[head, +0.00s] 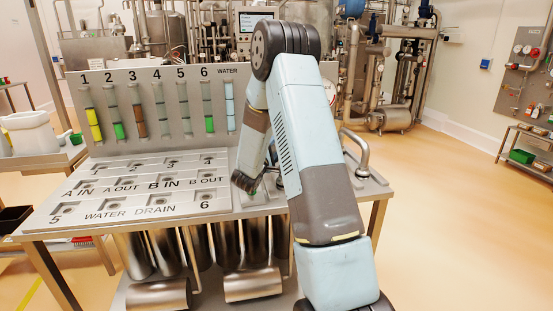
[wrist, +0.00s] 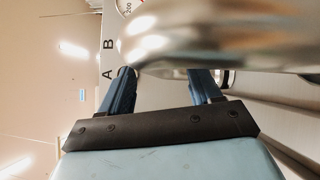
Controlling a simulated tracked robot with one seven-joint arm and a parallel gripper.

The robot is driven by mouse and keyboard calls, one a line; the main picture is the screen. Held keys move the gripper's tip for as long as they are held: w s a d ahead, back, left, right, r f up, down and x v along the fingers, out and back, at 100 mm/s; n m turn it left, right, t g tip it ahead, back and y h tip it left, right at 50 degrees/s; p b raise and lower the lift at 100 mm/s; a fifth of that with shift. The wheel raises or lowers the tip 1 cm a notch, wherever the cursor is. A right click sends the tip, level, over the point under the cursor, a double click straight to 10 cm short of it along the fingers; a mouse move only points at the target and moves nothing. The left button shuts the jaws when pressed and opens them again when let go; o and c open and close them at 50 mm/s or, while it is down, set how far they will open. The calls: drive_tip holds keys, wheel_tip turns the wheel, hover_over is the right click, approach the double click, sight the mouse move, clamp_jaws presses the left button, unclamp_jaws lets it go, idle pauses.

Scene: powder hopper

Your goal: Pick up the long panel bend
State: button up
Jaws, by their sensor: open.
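A polished, curved metal pipe (wrist: 225,45) fills the upper right of the wrist view, very close and blurred. It looks like a panel bend, but I cannot tell from this view whether it is the long one. My gripper (wrist: 160,80) is open, with its two dark blue fingers apart. The pipe crosses in front of the fingertips; I cannot tell whether it lies between them. In the head view an arched metal bend (head: 357,150) stands at the right end of the panel table, right of my arm. My arm reaches down to the table and mostly hides the gripper there.
The steel panel table (head: 40,222) has labelled ports such as A IN, B IN and WATER DRAIN. An upright board (head: 150,140) with numbered coloured tubes stands behind it. Metal cylinders (head: 158,294) lie below. A white container (head: 30,133) stands at left. Open floor lies right.

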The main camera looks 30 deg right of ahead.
drive_tip(key=shift+x, duration=1.45)
drive_tip(key=shift+a, duration=0.1)
drive_tip(key=shift+c, duration=0.3)
clamp_jaws()
